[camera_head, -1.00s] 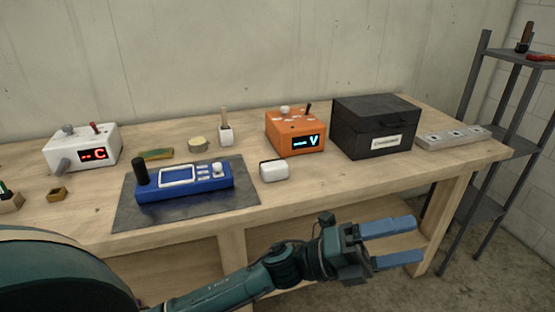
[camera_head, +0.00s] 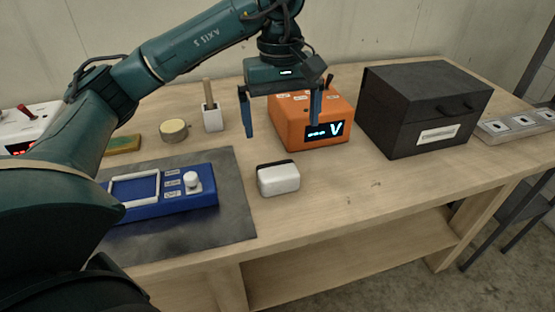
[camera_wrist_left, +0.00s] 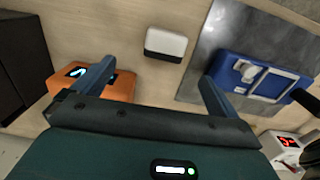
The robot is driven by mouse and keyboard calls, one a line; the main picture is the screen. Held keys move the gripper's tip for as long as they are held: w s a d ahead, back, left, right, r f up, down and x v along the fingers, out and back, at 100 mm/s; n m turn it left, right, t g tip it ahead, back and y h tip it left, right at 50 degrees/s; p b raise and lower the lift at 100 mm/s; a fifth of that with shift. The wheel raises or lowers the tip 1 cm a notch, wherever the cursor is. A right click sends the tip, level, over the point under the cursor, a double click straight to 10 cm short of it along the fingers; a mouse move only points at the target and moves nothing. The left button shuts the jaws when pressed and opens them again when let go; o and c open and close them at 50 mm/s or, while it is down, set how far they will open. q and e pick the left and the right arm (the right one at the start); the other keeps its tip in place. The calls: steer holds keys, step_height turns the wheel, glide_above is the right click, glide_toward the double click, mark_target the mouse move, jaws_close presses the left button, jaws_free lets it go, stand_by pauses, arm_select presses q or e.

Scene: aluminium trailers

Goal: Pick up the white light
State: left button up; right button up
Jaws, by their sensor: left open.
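My right gripper is not in view.
An orange voltage box (camera_head: 312,122) stands behind the right finger. A black lidded box (camera_head: 424,108) is to its right. A blue device (camera_head: 170,195) lies on the grey mat (camera_head: 235,225). Table in front of the light is clear.

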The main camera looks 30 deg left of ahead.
arm_select(q)
glide_above(277, 166)
step_height(277, 166, down, 7)
steer(key=shift+w+a+r, duration=0.1)
steer(key=shift+w+r, duration=0.05)
steer(key=shift+r, duration=0.05)
steer(key=shift+s+f, duration=0.2)
steer(key=shift+f, duration=2.8)
steer(key=shift+c, duration=0.2)
steer(key=c, duration=1.1)
